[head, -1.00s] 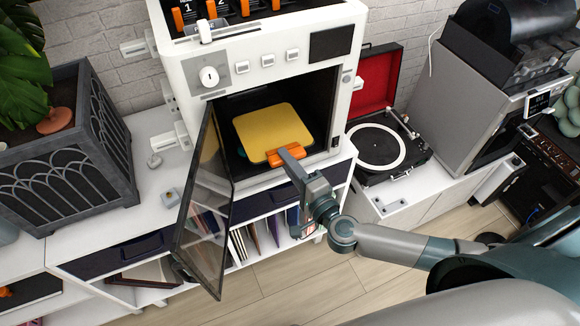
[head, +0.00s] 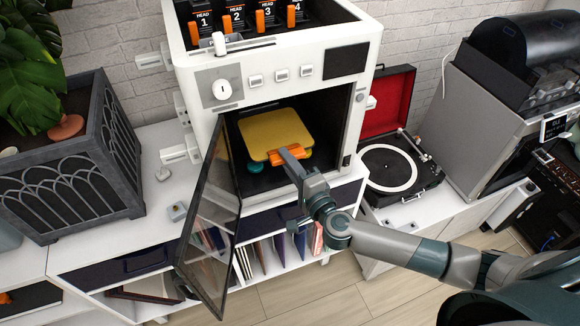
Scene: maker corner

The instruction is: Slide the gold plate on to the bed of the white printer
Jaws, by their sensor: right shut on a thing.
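The gold plate (head: 272,130) is inside the open chamber of the white printer (head: 205,80), lying roughly flat, with an orange handle (head: 285,157) on its front edge. My right gripper (head: 289,156) is shut on that orange handle at the chamber mouth. The dark bed is mostly hidden beneath the plate, so I cannot tell whether the plate touches it. A teal knob (head: 255,167) shows below the plate's front left edge. The printer's glass door (head: 212,215) stands swung open to the left. My left gripper is not in view.
A record player (head: 390,168) with a red lid stands to the right of the printer. A grey planter (head: 70,170) stands to the left. The open door edge is close to the left of the chamber opening. Floor in front is clear.

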